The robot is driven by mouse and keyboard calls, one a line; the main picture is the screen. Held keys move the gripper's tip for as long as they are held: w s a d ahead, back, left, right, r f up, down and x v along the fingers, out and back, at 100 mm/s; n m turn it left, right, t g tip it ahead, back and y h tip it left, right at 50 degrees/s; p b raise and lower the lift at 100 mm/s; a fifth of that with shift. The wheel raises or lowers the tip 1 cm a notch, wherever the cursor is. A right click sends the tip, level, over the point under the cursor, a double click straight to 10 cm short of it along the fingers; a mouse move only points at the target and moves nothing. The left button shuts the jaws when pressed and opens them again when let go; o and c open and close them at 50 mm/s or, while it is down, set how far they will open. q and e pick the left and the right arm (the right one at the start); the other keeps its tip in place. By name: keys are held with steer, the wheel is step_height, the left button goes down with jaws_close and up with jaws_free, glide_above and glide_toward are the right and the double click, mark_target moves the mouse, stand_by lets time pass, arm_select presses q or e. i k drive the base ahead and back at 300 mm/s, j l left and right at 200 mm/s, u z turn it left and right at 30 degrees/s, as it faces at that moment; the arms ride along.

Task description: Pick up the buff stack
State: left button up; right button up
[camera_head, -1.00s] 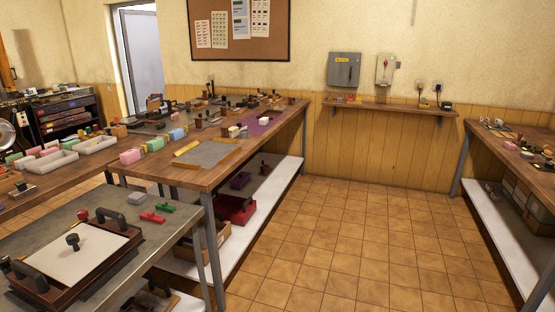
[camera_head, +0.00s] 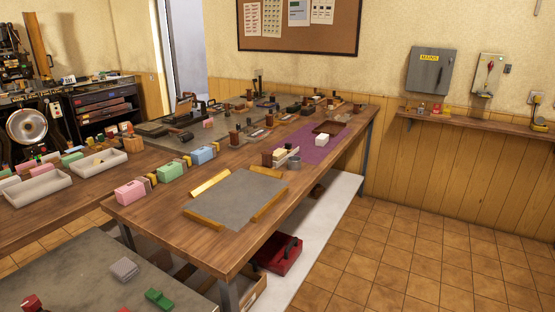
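I cannot surely tell which thing is the buff stack. A pink stack (camera_head: 131,193), a green stack (camera_head: 172,171) and a blue stack (camera_head: 203,155) stand in a row along the table's left edge. Neither of my grippers is in view.
The wooden table (camera_head: 150,222) carries a grey board (camera_head: 237,197) with yellow-brown edge strips, a purple mat (camera_head: 322,141) and several small tools. White trays (camera_head: 40,187) stand on the left bench. A grey-topped table (camera_head: 75,275) is in front. Tiled floor (camera_head: 400,255) is free at right.

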mark_target(279, 154)
steer(key=i+u, duration=0.1)
steer(key=u, duration=0.55)
steer(key=i+l+u, duration=0.15)
steer(key=l+u, duration=0.2)
steer(key=i+l+u, duration=0.1)
steer(key=l+u, duration=0.25)
steer(key=l, duration=0.15)
steer(key=i+l+u, duration=0.1)
steer(key=l+u, duration=0.2)
steer(key=l, duration=0.15)
